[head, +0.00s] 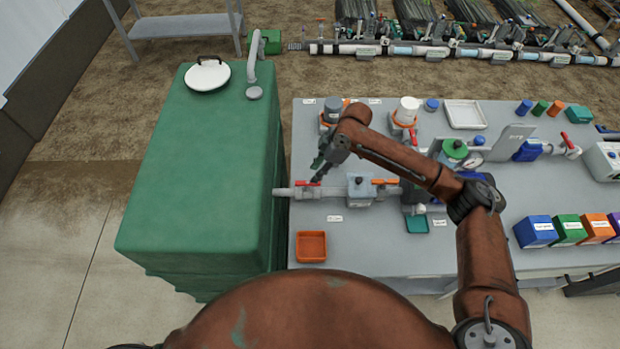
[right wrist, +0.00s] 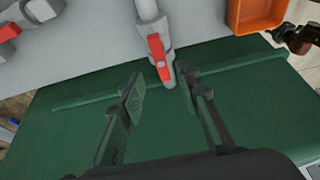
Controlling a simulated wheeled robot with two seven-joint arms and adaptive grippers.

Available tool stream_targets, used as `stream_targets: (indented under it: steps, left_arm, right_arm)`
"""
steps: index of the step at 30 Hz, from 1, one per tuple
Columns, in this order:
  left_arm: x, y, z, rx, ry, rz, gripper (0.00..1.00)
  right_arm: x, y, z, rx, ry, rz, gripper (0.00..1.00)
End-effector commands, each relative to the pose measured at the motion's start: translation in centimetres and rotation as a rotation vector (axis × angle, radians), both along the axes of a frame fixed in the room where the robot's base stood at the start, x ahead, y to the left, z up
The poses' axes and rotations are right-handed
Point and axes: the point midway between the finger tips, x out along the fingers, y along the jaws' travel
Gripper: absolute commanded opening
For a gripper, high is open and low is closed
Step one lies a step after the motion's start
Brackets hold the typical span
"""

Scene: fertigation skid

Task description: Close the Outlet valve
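A red valve handle (head: 308,184) sits on the grey pipe (head: 284,192) beside the green tank. It also shows in the right wrist view as a red lever (right wrist: 158,57), lying roughly along the pipe. Its label is too small to read, so I cannot tell whether it is the Outlet valve. My right gripper (head: 318,171) is above this handle. In the right wrist view the right gripper (right wrist: 160,91) has its fingers apart, with nothing between them; the lever lies just ahead of the gap. My left gripper is not clearly in view.
The green tank (head: 205,160) stands left of the grey bench (head: 470,240). An orange-handled valve (head: 385,182) is farther right on the same line. An orange tray (head: 311,246) lies near the bench's front. Another red handle (head: 567,140) is at the right.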

Motion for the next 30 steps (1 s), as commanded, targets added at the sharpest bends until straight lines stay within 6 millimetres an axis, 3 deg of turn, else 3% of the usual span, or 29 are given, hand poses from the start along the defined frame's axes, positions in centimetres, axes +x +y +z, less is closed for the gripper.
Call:
stream_targets:
  steps: [6,12,22,30]
  left_arm:
    - [0.0,0.0,0.0,0.0,-0.001,0.0,0.4]
    - [0.0,0.0,-0.1,0.0,-0.001,0.0,0.4]
    - [-0.1,0.0,-0.1,0.0,0.001,0.0,0.4]
    - [-0.1,0.0,-0.1,0.0,0.001,0.0,0.4]
  right_arm:
    - [-0.1,1.2,-3.3,-0.001,0.003,-0.002,0.3]
    - [0.0,2.1,-5.0,-0.001,0.001,0.0,0.3]
    - [0.0,2.3,-5.2,-0.001,0.0,0.002,0.3]
    - [0.0,2.3,-5.2,-0.001,0.0,0.002,0.11]
